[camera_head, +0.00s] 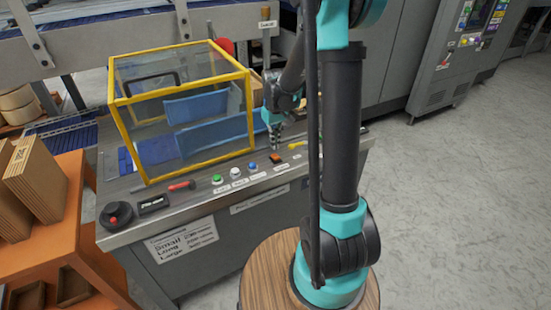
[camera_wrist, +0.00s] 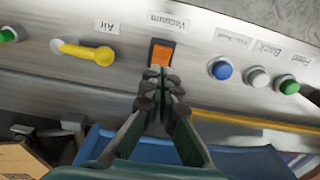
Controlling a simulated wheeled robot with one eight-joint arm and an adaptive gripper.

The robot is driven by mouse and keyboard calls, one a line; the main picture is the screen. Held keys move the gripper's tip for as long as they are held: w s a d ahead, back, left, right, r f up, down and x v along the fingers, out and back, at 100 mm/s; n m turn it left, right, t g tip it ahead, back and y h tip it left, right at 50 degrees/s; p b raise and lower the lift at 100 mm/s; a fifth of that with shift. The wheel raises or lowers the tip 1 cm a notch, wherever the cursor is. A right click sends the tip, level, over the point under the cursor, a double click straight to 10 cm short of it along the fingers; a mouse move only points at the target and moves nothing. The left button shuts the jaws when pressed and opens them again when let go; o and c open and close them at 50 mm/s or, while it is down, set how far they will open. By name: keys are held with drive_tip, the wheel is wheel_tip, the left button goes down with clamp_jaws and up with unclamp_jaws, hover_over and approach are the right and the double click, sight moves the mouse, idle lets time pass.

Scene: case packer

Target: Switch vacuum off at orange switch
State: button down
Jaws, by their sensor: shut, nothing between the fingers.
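The orange vacuum switch (camera_wrist: 162,53) is a small rocker in a black frame, with a "Vacuum" label (camera_wrist: 169,20) beside it in the wrist view. In the head view the orange switch (camera_head: 277,157) sits on the metal panel to the right of the blue button. My gripper (camera_wrist: 162,86) is shut and empty. In the wrist view its fingertips appear just below the switch's lower edge; I cannot tell whether they touch it. In the head view my gripper (camera_head: 275,146) hangs over the panel close behind the switch.
A yellow lever (camera_wrist: 86,51) labelled "Air" lies on one side of the switch. Blue (camera_wrist: 221,70), white (camera_wrist: 258,77) and green (camera_wrist: 289,86) buttons lie on the other. A yellow-framed clear guard (camera_head: 181,118) stands on the panel. A red-handled tool (camera_head: 182,186) lies in front.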

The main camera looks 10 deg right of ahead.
sight(275, 157)
drive_tip(key=shift+r, duration=1.65)
drive_tip(key=s+d+f+m+t, duration=0.1)
drive_tip(key=s+d+t, duration=0.1)
drive_tip(key=s, duration=0.9)
drive_tip(key=s+d+f+m+t, duration=0.1)
drive_tip(key=s+d+m+t, duration=0.1)
drive_tip(key=s, duration=0.9)
drive_tip(key=shift+f+m, duration=0.3)
drive_tip(key=shift+f, duration=0.05)
